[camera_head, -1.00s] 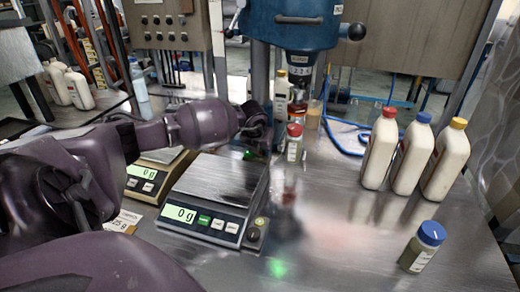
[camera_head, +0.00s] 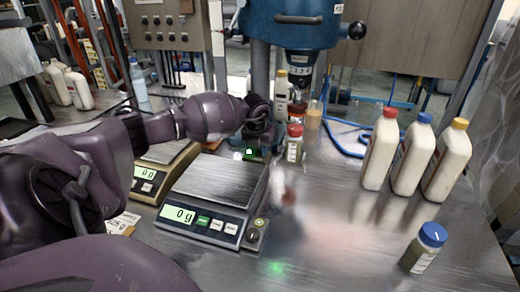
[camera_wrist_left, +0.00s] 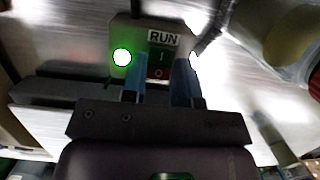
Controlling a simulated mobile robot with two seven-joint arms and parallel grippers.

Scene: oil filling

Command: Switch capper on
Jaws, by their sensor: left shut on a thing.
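The capper (camera_head: 293,22) is the blue machine on a column at the back of the table. Its dark switch box carries a RUN label (camera_wrist_left: 164,39), a lit green light (camera_wrist_left: 122,57) and a rocker switch (camera_wrist_left: 160,62) with a green I part above a red O part. In the head view the lit green light (camera_head: 249,152) shows behind the front scale. My left gripper (camera_wrist_left: 158,82) is shut on the switch, with its blue-grey fingertips on either side of the rocker. In the head view my left gripper (camera_head: 258,132) partly hides the box. My right gripper is not in view.
The front scale (camera_head: 213,195) and a second scale (camera_head: 160,165), both reading 0 g, stand near my left arm. A red-capped small bottle (camera_head: 294,143) stands right of the gripper. Large white bottles (camera_head: 380,150) and a blue-capped jar (camera_head: 424,248) are at the right.

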